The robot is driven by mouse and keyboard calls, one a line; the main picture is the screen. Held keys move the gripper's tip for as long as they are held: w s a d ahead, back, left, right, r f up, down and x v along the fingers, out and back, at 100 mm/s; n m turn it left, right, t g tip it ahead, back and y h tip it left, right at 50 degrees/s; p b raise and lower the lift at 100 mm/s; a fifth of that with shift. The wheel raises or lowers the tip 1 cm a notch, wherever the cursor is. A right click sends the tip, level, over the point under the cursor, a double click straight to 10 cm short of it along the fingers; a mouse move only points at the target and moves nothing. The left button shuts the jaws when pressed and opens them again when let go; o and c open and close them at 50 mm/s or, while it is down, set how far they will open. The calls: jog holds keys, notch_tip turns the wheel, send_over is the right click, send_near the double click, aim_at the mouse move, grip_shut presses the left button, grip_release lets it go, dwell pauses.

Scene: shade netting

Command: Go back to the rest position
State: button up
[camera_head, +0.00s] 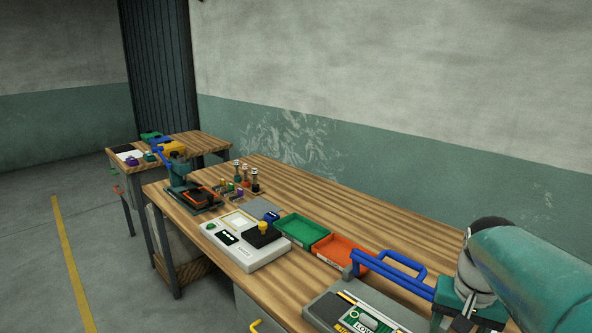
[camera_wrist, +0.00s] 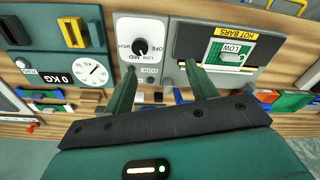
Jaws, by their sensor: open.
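My gripper (camera_wrist: 160,70) is open and empty in the wrist view, with its two green fingers apart. Past the fingertips is a grey panel with a white dial (camera_wrist: 139,36) and a black knob. Right of it is a grey unit with a yellow "HOT BARS" label (camera_wrist: 236,34) and a green "LOW" card. In the head view my teal arm reaches in from the right, over the near end of the wooden bench (camera_head: 300,190). The fingertips cannot be made out there.
A blue-handled grey unit (camera_head: 372,304) stands close to my arm. Beyond it are an orange tray (camera_head: 338,250), a green tray (camera_head: 302,230) and a white box (camera_head: 246,250) with a yellow knob. A second table (camera_head: 200,143) stands farther back. Floor at left is clear.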

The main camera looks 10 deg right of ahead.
jog(key=s+a+n+t, duration=0.2)
jog(key=a+n, duration=0.1)
jog(key=a, duration=0.6)
jog(key=s+a+r+n+t, duration=0.1)
jog(key=s+a+n+t, duration=0.1)
jog(key=a, duration=0.6)
jog(key=shift+s+a+r+n, duration=0.35)
jog(key=shift+s+n, duration=0.3)
jog(key=shift+n, duration=0.25)
